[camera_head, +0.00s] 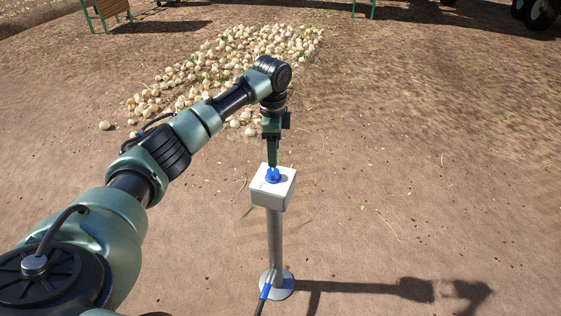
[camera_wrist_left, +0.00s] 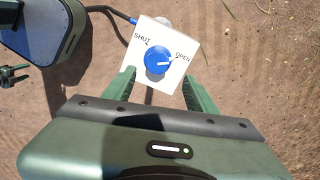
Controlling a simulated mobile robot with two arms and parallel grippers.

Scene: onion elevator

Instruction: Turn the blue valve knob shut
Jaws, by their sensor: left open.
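The blue valve knob (camera_head: 272,175) sits on top of a white box (camera_head: 284,192) on a grey post. In the left wrist view the knob (camera_wrist_left: 158,60) has a white pointer mark turned towards the word OPEN on the right; SHUT is printed at the upper left. My left gripper (camera_head: 272,164) points down over the knob. In the left wrist view its two green fingers stand apart on either side of the knob, with visible gaps. Whether the fingertips reach down to the knob's height is hard to tell.
The post stands on a round base plate (camera_head: 284,287) with a blue-ended cable (camera_head: 264,293) at its foot. A pile of onions (camera_head: 215,72) lies on the dirt behind. The ground (camera_head: 420,190) to the right is clear apart from shadows. A machine's wheels (camera_head: 540,12) show at the top right.

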